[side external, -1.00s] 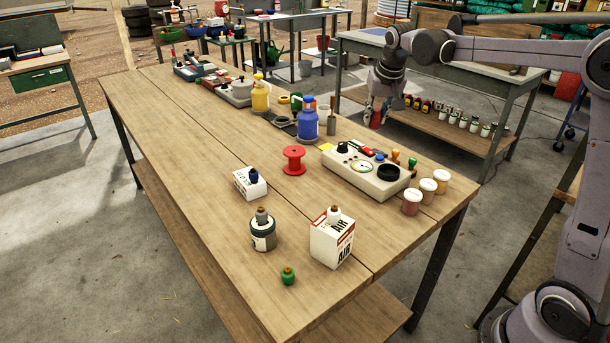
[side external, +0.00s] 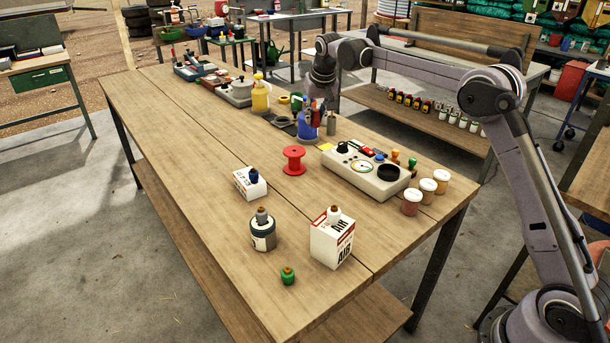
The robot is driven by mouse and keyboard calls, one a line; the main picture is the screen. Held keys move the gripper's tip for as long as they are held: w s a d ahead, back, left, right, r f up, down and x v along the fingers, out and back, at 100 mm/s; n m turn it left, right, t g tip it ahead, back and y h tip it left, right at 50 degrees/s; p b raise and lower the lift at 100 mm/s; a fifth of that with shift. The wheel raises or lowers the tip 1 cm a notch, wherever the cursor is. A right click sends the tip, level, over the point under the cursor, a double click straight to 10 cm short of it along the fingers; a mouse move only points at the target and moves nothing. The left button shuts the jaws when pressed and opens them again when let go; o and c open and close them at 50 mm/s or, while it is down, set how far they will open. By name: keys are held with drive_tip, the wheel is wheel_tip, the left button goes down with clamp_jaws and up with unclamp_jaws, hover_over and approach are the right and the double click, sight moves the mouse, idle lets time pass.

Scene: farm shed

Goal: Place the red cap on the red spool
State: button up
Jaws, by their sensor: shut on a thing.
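The red spool (side external: 293,160) stands upright on the wooden workbench (side external: 225,150), near its middle, with nothing on its top. My gripper (side external: 316,108) is above the bench, behind and a little right of the spool, overlapping the blue bottle in view. It is shut on a small red thing, which I take to be the red cap. The cap is mostly hidden now among the fingers and the bottle. The gripper and spool are clearly apart.
The blue bottle (side external: 307,130) and a grey-bladed tool (side external: 331,126) stand close by my gripper. A control box (side external: 365,175) lies right of the spool. A small white box (side external: 250,184), a grey can (side external: 263,235) and an AIR box (side external: 332,242) stand in front.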

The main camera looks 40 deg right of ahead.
drive_tip(key=w+a+f, duration=0.2)
drive_tip(key=a, duration=0.1)
drive_tip(key=w+a+f, duration=0.1)
drive_tip(key=a, duration=0.1)
drive_tip(key=shift+w+f, duration=0.25)
drive_tip(key=shift+f, duration=2.15)
drive_tip(key=o, duration=0.9)
drive_tip(key=shift+f, duration=0.15)
drive_tip(key=shift+c, duration=0.2)
